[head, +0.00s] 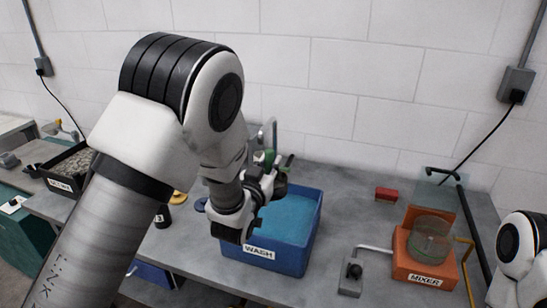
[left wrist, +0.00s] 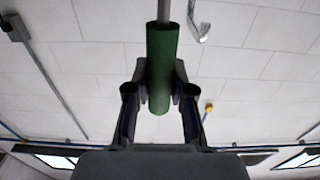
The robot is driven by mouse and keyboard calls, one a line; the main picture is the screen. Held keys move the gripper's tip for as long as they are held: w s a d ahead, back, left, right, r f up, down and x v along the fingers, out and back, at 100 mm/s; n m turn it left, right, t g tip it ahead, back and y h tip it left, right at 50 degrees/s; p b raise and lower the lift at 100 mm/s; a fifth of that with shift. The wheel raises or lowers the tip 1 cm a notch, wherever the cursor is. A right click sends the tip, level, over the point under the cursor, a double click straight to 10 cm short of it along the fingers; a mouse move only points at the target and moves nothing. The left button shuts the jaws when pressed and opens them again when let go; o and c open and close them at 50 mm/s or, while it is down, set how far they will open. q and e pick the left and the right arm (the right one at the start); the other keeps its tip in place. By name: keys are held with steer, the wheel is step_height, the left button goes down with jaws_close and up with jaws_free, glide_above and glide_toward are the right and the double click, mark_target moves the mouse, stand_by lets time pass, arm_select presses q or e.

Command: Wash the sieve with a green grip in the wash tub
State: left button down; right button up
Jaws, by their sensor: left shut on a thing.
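My left gripper (head: 268,178) is above the blue wash tub (head: 296,261), near its left and back part. It is shut on the green grip (head: 268,157) of the sieve. In the left wrist view the green grip (left wrist: 161,45) stands between the fingers of the left gripper (left wrist: 160,88), with a thin grey rod running on from its top. The sieve's mesh end cannot be made out in either view. The tub is labelled WASH and holds light blue water. My right gripper is out of view; only part of that arm shows at the right edge.
An orange mixer (head: 415,265) with a glass bowl is to the right, beside a grey switch box (head: 351,277). A small red block (head: 386,194) lies farther back. A dark tray of stones (head: 68,166) is at the left.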

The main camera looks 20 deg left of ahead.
arm_select(q)
steer(key=f, duration=0.1)
steer(key=w+f+b, duration=0.1)
steer(key=f, duration=0.1)
steer(key=f+b, duration=0.1)
steer(key=f, duration=0.1)
steer(key=shift+w+d+f, duration=0.2)
steer(key=shift+d, duration=0.1)
step_height(320, 180, down, 10)
steer(key=b, duration=0.9)
steer(key=shift+s, duration=0.2)
steer(key=shift+r, duration=0.15)
steer(key=shift+s+r, duration=0.1)
steer(key=shift+r, duration=0.3)
